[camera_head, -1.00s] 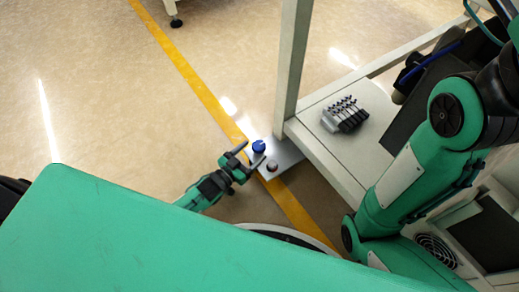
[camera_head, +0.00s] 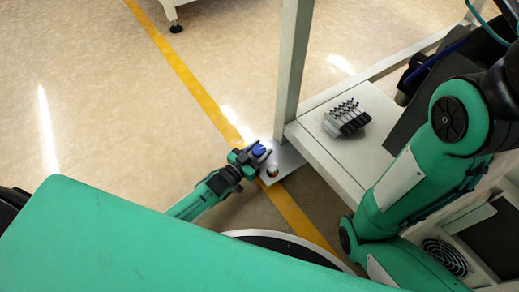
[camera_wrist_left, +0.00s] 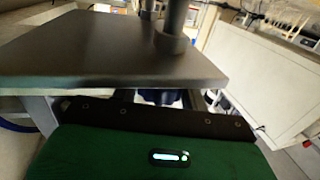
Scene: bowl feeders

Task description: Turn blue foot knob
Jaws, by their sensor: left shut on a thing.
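In the left wrist view a dark blue shape, the knob (camera_wrist_left: 185,98), shows partly between the fingers, mostly hidden behind my gripper's body. My right arm shows at the right of the head view, but its gripper is not in view.
The upright post (camera_head: 292,70) and a pale shelf (camera_head: 335,165) with several black-and-grey valves (camera_head: 346,117) stand to the right. Floor left of the yellow line (camera_head: 185,72) is clear.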

